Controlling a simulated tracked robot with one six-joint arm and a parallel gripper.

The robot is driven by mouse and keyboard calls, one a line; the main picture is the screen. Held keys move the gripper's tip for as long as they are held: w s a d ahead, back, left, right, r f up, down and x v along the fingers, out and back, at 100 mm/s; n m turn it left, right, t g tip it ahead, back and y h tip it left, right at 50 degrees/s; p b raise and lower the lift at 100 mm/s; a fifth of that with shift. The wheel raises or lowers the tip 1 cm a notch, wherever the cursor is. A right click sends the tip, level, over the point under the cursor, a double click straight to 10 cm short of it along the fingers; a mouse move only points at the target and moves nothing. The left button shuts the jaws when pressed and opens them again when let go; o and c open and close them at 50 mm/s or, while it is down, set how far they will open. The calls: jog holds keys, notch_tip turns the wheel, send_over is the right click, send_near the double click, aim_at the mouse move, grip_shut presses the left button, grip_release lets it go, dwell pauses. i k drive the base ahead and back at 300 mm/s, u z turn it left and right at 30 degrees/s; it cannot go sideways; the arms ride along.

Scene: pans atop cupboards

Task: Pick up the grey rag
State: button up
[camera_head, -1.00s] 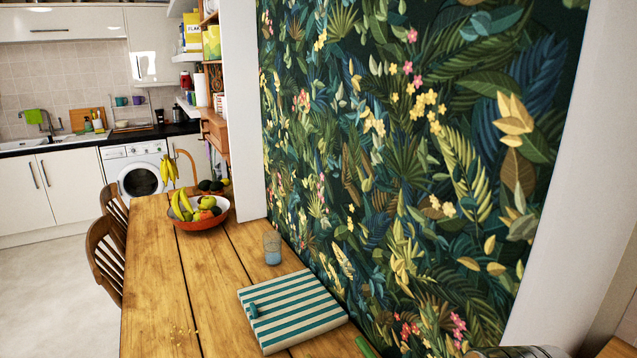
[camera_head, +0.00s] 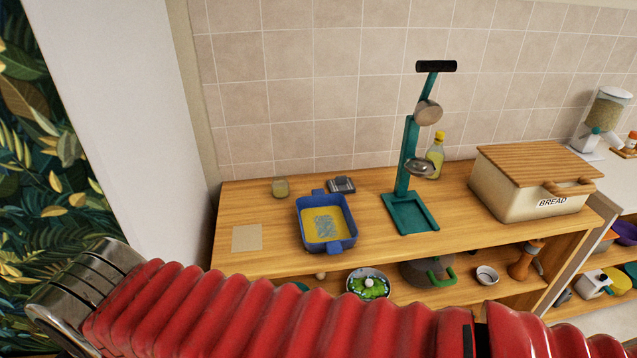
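I cannot make out the grey rag for certain. A small dark grey object (camera_head: 341,184), perhaps folded cloth, lies on the wooden counter (camera_head: 270,262) behind the blue dish. A greyish patch (camera_head: 325,226) shows inside the blue dish with a yellow inside (camera_head: 346,240); I cannot tell whether it is cloth. A flat beige square (camera_head: 247,238) lies left of the dish. My arm in its red ribbed sleeve crosses the bottom of the view and hides part of the lower shelf. My gripper's fingers are not in view.
A teal press stand (camera_head: 408,170), an oil bottle (camera_head: 435,155) and a bread bin (camera_head: 525,185) stand on the counter. A small jar (camera_head: 281,188) stands at the back left. Bowls (camera_head: 368,284) and a pan (camera_head: 428,272) are on the shelf below. Tiled wall behind.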

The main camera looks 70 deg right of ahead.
aim_at(342, 184)
jog(key=z, duration=2.5)
jog(key=k, duration=0.4)
jog(key=z, duration=0.05)
jog(key=i, duration=0.5)
jog(key=z, duration=0.05)
